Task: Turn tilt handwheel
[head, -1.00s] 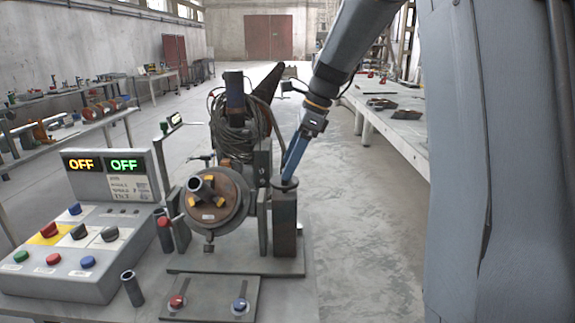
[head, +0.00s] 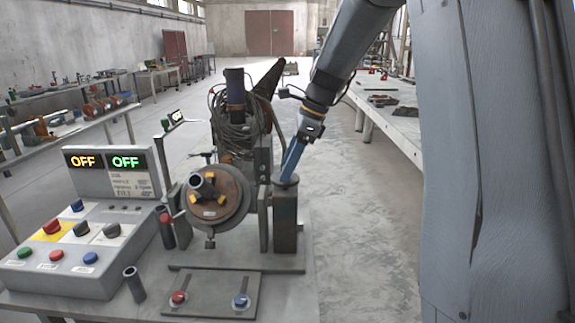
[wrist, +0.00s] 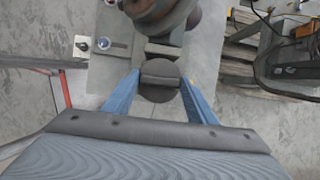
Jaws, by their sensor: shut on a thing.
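The tilt handwheel (head: 286,181) is a dark round disc lying flat on top of a square metal post, right of the positioner's round plate. In the wrist view it shows as a dark disc with a raised bar (wrist: 160,74) across it. My gripper (head: 287,175) comes down on it from above, slightly slanted. In the wrist view its two blue fingers (wrist: 160,82) stand on either side of the bar and are shut on it. The exact finger contact is hard to see. The brown round plate (head: 215,222) faces me and carries a short pipe and yellow clamps.
A control box (head: 75,262) with coloured buttons and two "OFF" displays stands at the left. A small two-button plate (head: 210,300) lies in front. A loose pipe piece (head: 134,284) stands beside the box. Coiled cables (head: 236,122) hang behind the plate. Open floor lies to the right.

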